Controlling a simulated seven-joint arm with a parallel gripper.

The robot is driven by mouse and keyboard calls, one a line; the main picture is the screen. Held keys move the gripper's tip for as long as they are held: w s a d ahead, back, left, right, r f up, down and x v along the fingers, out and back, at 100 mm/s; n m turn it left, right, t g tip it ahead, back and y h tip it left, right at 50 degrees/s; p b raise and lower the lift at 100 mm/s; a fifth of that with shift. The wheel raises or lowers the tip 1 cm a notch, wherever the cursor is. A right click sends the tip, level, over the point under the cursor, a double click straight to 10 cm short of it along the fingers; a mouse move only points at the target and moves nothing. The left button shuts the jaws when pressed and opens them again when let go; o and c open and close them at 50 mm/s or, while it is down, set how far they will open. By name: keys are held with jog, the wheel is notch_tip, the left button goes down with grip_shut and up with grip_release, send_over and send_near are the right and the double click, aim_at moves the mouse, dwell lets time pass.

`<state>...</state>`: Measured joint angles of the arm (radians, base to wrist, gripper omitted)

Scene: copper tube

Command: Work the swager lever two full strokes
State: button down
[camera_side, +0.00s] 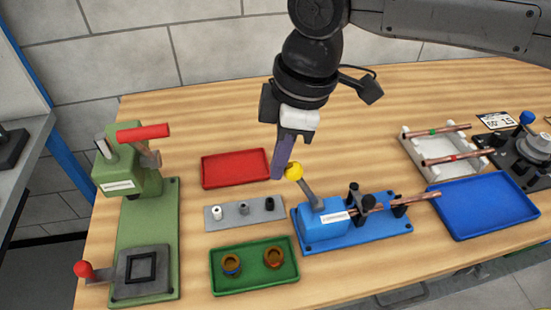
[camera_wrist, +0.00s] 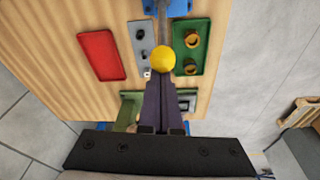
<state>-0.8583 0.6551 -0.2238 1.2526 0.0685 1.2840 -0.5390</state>
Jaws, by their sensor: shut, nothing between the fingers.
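The blue swager (camera_side: 325,222) stands on a blue base, its lever tilted up and to the left and ending in a yellow ball knob (camera_side: 293,171). A copper tube (camera_side: 410,200) lies through the swager's clamps and sticks out to the right. My gripper (camera_side: 279,176) points down with its dark fingers shut and empty, tips just left of the knob. In the wrist view the knob (camera_wrist: 162,60) sits right at the fingertips (camera_wrist: 163,82). I cannot tell if they touch. The swager's blue body (camera_wrist: 178,7) shows only at the top edge there.
A red tray (camera_side: 235,168), a grey plate with small pegs (camera_side: 225,222) and a green tray with two ring fittings (camera_side: 230,286) lie left of the swager. A green press (camera_side: 132,172) stands far left. A blue tray (camera_side: 485,205) and white rack (camera_side: 415,150) are right.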

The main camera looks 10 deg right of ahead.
jog(key=shift+d+r, duration=0.15)
jog(key=shift+d, duration=0.2)
jog(key=shift+d+r+y, duration=0.2)
jog(key=shift+d+y, duration=0.3)
jog(key=shift+y, duration=0.05)
jog(key=shift+d+r+y, duration=0.2)
jog(key=shift+d+y, duration=0.3)
jog(key=shift+y, duration=0.05)
jog(key=d+y, duration=0.4)
jog(key=d, duration=0.5)
jog(key=shift+f+y, duration=0.2)
jog(key=shift+y, duration=0.2)
jog(key=shift+d+f, duration=0.1)
